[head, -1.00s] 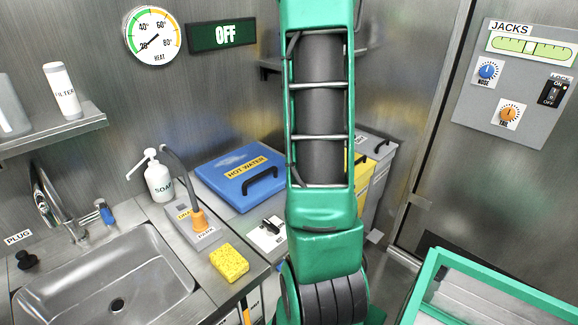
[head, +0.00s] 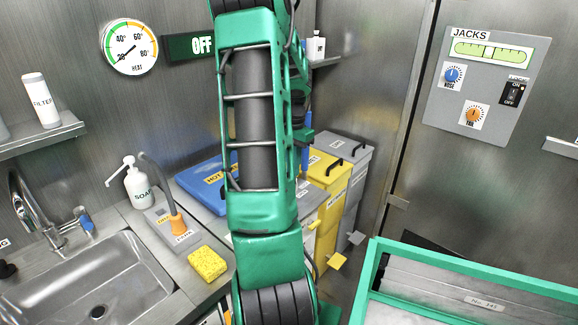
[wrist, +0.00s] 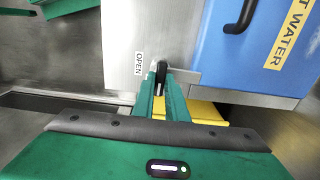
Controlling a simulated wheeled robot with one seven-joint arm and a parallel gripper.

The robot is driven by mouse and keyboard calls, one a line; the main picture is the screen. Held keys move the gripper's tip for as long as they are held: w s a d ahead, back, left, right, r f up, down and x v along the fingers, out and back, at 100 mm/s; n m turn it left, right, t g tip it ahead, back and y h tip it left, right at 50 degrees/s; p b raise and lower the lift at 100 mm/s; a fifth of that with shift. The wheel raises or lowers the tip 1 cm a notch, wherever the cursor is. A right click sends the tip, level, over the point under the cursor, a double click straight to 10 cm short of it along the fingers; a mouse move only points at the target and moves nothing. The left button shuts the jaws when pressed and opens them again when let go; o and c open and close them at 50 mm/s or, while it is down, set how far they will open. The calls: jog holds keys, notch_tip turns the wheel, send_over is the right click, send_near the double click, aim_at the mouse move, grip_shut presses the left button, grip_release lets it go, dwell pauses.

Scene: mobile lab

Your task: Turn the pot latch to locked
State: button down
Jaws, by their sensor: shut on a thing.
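In the wrist view, the pot latch is a small black handle (wrist: 162,68) on a pale metal plate (wrist: 122,45) marked OPEN. My gripper (wrist: 160,84) is shut on this handle, with its green fingers on either side. The fingers hide the handle's lower part, so its exact angle is hard to tell. The OPEN label (wrist: 139,63) is just left of the handle, and no other latch label shows. In the head view, my arm hides the latch.
The blue HOT WATER lid (wrist: 245,45) with a black handle lies right of the plate; it shows partly in the head view (head: 200,180). Yellow (head: 335,180) and grey bins stand behind my arm. A yellow sponge (head: 207,263) and sink (head: 95,280) are at left, a green-framed box (head: 372,270) at right.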

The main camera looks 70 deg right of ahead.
jog(key=shift+s+r, duration=0.1)
jog(key=c, duration=1.8)
grip_release()
jog(key=shift+a, duration=0.1)
jog(key=shift+o, duration=0.2)
notch_tip(320, 180, up, 11)
